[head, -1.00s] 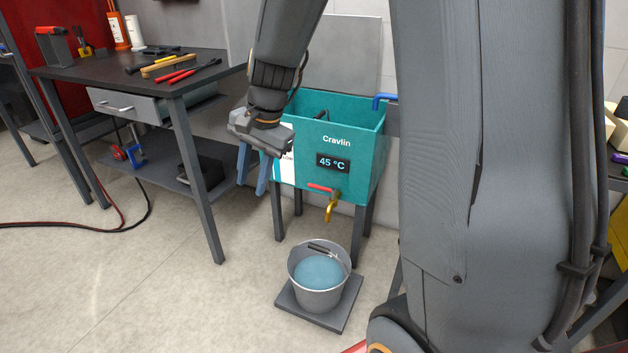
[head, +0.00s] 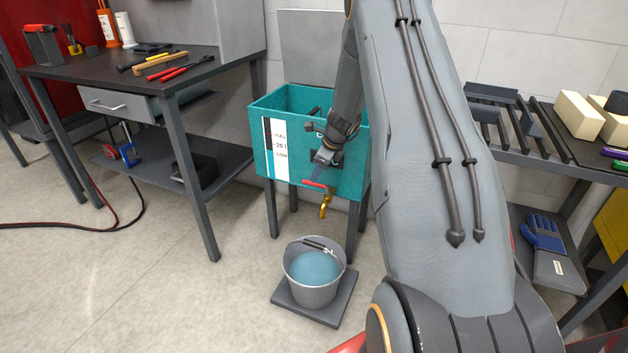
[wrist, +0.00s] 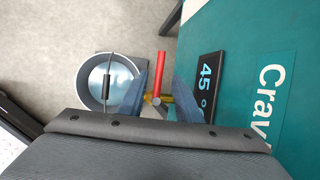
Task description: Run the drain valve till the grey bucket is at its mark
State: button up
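The grey bucket (head: 314,291) stands upright below the tap and holds blue water; no mark on it can be made out. The drain valve has a red lever (head: 314,185) and a brass spout (head: 325,206) on the front of the teal tank (head: 262,150). The lever points left, and no stream shows under the spout. My gripper (head: 319,174) is just above the lever. In the wrist view its blue-grey fingers are apart (wrist: 163,80), with the red lever (wrist: 161,70) between them and no clear contact. The bucket (wrist: 103,82) lies to their left.
The bucket stands on a dark slab (head: 333,306). A workbench (head: 120,68) stands left, a roller rack (head: 520,125) right. The floor in front is clear.

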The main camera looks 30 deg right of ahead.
jog(key=x, duration=0.5)
jog(key=shift+b, duration=0.35)
grip_shut()
